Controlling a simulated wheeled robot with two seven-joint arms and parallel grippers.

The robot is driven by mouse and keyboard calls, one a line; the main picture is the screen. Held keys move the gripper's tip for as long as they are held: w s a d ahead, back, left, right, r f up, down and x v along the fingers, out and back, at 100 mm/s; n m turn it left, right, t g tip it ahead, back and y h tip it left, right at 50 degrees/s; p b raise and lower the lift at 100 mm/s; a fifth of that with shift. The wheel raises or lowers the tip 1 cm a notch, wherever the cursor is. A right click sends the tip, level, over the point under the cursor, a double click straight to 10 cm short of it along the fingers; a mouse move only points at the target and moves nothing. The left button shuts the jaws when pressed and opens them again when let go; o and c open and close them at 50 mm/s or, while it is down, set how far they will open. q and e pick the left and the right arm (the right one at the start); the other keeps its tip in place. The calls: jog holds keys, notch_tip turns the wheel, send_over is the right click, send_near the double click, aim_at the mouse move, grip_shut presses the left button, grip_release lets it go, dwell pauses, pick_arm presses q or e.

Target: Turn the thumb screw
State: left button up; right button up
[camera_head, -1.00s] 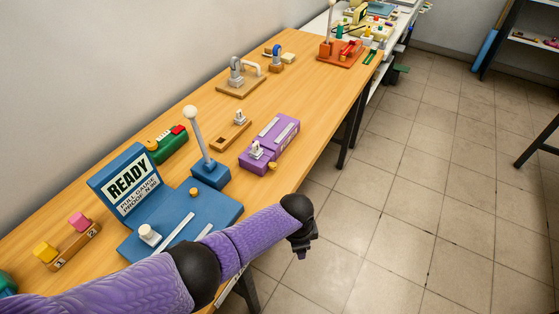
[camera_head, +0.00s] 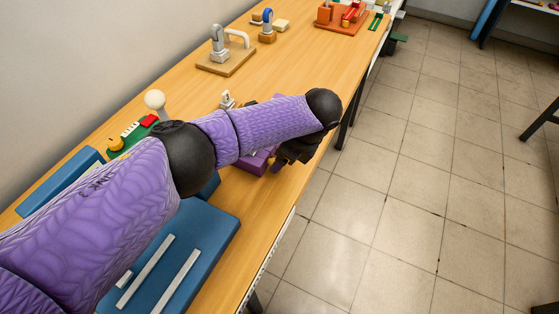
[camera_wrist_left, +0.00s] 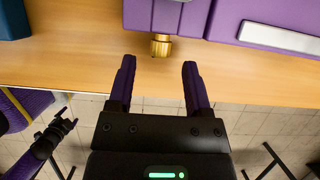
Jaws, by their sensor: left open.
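The purple fixture (camera_head: 252,163) sits at the table's front edge, largely hidden behind my left arm in the head view. It also shows at the top of the left wrist view (camera_wrist_left: 222,20). A brass thumb screw (camera_wrist_left: 161,45) sticks out of its near side there; I cannot make it out in the head view. My left gripper (camera_wrist_left: 158,66) is open and empty. Its two dark fingers point at the screw, which lies just past the fingertips, roughly centred between them. The gripper also shows dark beside the fixture in the head view (camera_head: 277,163).
A blue fixture with white rails (camera_head: 190,255) stands nearer on the table. A wooden base with a grey device (camera_head: 225,60) and an orange fixture (camera_head: 340,20) stand farther along. My right gripper (camera_wrist_left: 68,118) shows low at the left of the wrist view, over open floor.

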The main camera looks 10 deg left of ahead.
pick_arm(q)
jog(key=shift+a+f, duration=0.35)
jog(key=shift+f, duration=0.3)
jog(key=shift+w+f, duration=0.1)
pick_arm(e)
jog(key=shift+w+a+f, duration=0.2)
jog(key=shift+a+f, duration=0.05)
jog(key=shift+f, duration=0.05)
pick_arm(q)
jog(key=shift+a, duration=0.15)
grip_shut()
pick_arm(e)
jog(key=shift+a, duration=0.15)
